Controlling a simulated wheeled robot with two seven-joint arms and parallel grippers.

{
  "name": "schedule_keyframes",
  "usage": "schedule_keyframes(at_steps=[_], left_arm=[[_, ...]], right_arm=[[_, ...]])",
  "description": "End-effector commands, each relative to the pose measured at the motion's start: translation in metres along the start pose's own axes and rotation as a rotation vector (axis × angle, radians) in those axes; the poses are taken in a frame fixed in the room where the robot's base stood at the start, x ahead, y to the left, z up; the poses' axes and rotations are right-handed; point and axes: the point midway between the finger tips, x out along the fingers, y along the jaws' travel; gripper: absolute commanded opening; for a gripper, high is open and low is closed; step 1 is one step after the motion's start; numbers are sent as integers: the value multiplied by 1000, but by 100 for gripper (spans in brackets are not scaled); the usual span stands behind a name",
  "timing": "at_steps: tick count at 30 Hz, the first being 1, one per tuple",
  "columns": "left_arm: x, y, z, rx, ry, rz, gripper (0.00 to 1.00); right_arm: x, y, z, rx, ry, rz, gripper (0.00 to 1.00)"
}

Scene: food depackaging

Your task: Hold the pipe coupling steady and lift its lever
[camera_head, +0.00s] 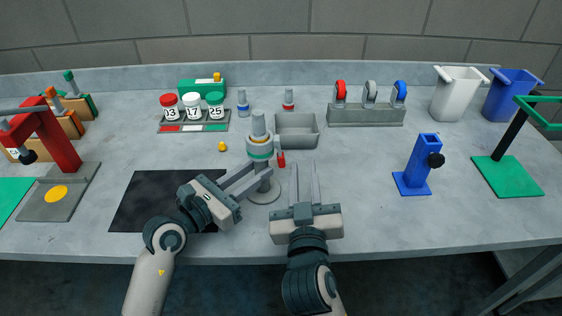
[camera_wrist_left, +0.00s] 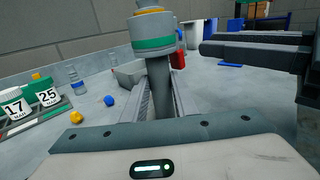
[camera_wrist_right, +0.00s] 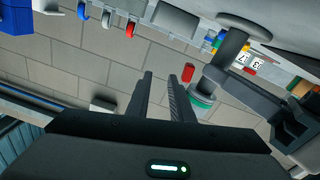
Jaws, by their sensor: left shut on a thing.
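The pipe coupling (camera_head: 260,148) is a grey upright pipe with a green ring and an orange band, on a round base (camera_head: 264,194). Its red lever (camera_head: 282,160) hangs down on the right side; it also shows in the left wrist view (camera_wrist_left: 178,60) and right wrist view (camera_wrist_right: 187,72). My left gripper (camera_head: 260,175) is shut on the coupling's post (camera_wrist_left: 158,88), below the green ring. My right gripper (camera_head: 302,166) is open and empty in front of and right of the coupling. Its left fingertip is close to the lever; contact cannot be told.
A grey bin (camera_head: 297,142) stands behind the coupling. A black mat (camera_head: 150,195) lies to the left, and a yellow knob (camera_head: 222,146) lies behind it. A blue stand (camera_head: 413,180) is to the right. The table between the right gripper and blue stand is clear.

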Motion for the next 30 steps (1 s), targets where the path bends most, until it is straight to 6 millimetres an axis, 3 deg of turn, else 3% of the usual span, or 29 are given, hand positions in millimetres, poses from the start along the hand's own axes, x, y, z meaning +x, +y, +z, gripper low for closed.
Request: schedule_keyframes(at_steps=[3, 10, 22, 30], left_arm=[[0, 0, 1, 0, -1, 0, 0], [0, 0, 1, 0, -2, 0, 0], [0, 0, 1, 0, -2, 0, 0], [0, 0, 1, 0, -2, 0, 0]], right_arm=[[-36, -22, 1, 36, -21, -28, 20], [-71, -41, -4, 78, -38, -49, 20], [-76, -43, -5, 84, -40, -52, 20], [-69, -43, -5, 82, -39, -52, 20]])
